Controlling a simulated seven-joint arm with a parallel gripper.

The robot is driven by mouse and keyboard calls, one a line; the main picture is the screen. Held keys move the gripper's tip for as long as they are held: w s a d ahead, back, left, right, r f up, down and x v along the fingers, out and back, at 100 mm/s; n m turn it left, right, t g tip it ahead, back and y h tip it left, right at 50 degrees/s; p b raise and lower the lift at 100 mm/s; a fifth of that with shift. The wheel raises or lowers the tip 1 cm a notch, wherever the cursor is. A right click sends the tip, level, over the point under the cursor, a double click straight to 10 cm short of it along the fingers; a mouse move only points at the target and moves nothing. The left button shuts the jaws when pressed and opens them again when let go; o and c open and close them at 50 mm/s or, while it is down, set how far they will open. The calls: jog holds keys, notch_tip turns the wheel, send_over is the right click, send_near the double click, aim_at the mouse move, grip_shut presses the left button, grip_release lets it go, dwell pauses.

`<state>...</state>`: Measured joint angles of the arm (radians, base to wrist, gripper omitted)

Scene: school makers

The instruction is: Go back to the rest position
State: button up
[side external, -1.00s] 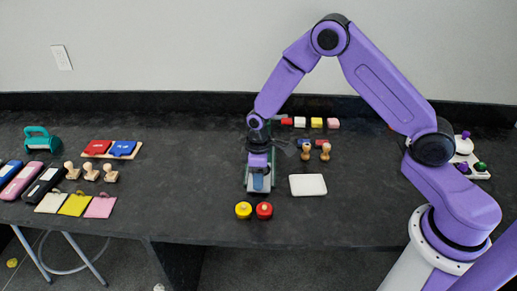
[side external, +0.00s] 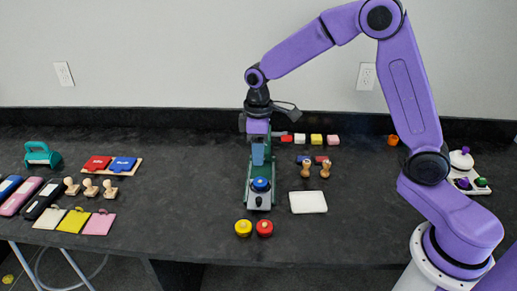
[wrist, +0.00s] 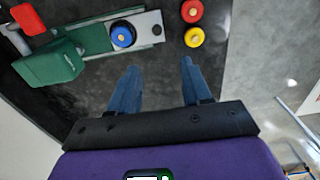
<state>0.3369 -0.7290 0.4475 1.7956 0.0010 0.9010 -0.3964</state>
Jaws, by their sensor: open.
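My gripper (side external: 258,158) is raised above the table, pointing down, over a green press-like device (side external: 248,182). In the wrist view its two blue fingers (wrist: 158,72) are spread apart with nothing between them. The device has a grey plate carrying a blue disc with a light knob (side external: 261,184). The disc also shows in the wrist view (wrist: 123,35), clear of the fingers. In the side view my gripper partly hides the back of the device.
Yellow (side external: 243,228) and red (side external: 265,228) knobbed discs sit at the front edge. A white pad (side external: 308,202) and wooden stamps (side external: 325,169) are to the right. Small coloured blocks (side external: 316,140) stand behind. Stamps, cards and a teal tool (side external: 42,154) fill the left.

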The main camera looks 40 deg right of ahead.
jog(key=shift+r, duration=0.1)
jog(key=s+a+r+n, duration=0.1)
jog(key=s+r, duration=0.1)
jog(key=s, duration=0.6)
jog(key=s+r+n, duration=0.1)
jog(key=s+r, duration=0.1)
jog(key=s, duration=0.6)
jog(key=s+d, duration=0.2)
jog(key=s, duration=0.5)
jog(key=s+d+n, duration=0.1)
jog(key=s+d, duration=0.2)
jog(key=s, duration=0.5)
jog(key=shift+d+r+n, duration=0.15)
jog(key=shift+d+n, duration=0.15)
jog(key=shift+d, duration=0.05)
